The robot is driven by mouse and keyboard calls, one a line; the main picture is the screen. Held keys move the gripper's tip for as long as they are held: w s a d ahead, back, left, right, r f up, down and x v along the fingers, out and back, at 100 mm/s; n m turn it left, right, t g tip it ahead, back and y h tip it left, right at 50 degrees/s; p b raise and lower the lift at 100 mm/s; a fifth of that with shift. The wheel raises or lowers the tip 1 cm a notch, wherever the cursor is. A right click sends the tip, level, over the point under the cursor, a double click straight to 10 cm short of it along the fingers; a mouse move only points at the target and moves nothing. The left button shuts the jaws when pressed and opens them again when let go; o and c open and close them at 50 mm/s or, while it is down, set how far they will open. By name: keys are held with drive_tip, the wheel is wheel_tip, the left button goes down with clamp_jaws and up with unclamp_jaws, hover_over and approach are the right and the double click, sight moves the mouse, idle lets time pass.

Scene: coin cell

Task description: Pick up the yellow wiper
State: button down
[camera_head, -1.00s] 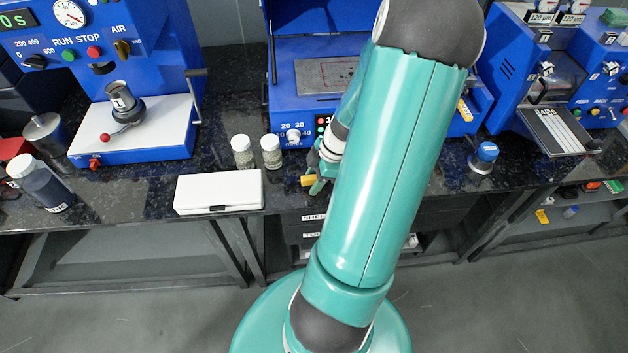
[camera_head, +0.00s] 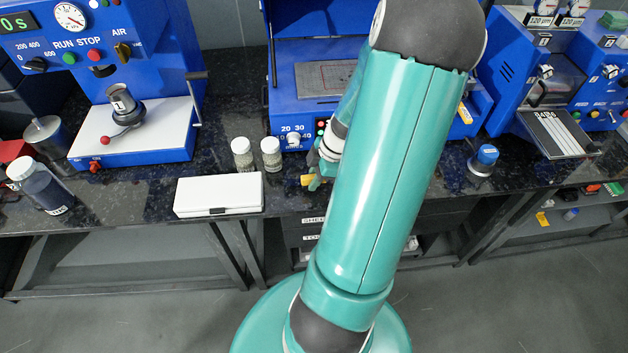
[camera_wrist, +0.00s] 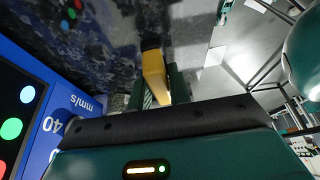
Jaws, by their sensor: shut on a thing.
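The yellow wiper (camera_wrist: 154,72) is a small yellow block between the two fingers of my gripper (camera_wrist: 156,88) in the wrist view. My gripper is shut on it, with a finger on each side. In the head view the wiper (camera_head: 308,180) shows as a small yellow piece at the front of the dark counter, left of my arm. My gripper (camera_head: 318,178) there is mostly hidden behind my large teal arm link. I cannot tell in the wrist view how far the wiper is from the counter.
A white case (camera_head: 218,194) lies on the dark counter to the left. Two small jars (camera_head: 256,154) stand behind it. A blue machine (camera_head: 290,100) stands behind my gripper. A blue-topped jar (camera_head: 484,158) stands to the right. Floor in front is clear.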

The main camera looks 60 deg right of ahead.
wheel_tip(320, 180, up, 17)
drive_tip(key=shift+f, duration=0.15)
drive_tip(key=c, duration=2.2)
unclamp_jaws()
